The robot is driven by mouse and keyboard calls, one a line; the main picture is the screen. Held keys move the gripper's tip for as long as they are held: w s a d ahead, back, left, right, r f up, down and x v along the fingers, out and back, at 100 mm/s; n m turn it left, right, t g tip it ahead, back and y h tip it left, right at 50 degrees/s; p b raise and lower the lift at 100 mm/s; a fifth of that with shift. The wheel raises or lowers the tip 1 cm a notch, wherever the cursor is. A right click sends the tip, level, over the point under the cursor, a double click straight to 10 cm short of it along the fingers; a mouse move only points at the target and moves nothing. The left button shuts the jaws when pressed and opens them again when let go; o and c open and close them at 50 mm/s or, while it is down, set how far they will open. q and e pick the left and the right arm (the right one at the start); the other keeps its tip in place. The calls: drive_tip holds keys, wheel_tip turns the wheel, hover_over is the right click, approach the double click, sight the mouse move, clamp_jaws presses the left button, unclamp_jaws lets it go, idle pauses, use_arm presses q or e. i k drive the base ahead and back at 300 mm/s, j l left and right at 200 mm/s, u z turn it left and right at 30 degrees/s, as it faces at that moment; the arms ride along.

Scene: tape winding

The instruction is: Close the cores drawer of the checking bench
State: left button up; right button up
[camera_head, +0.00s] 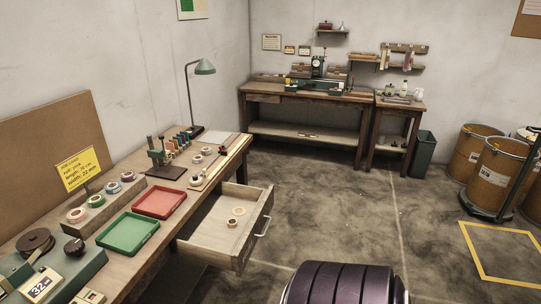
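The wooden drawer (214,240) of the long bench (212,179) on the left is pulled well out over the floor. Inside the drawer lie a ring-shaped core (238,211) and a smaller core (232,223). No label on the drawer is readable. Neither of my grippers shows in the head view.
Brown drums (498,170) stand at the far right, and a second workbench (308,95) at the back.

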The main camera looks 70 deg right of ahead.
sight(206, 238)
drive_tip(key=z, duration=1.85)
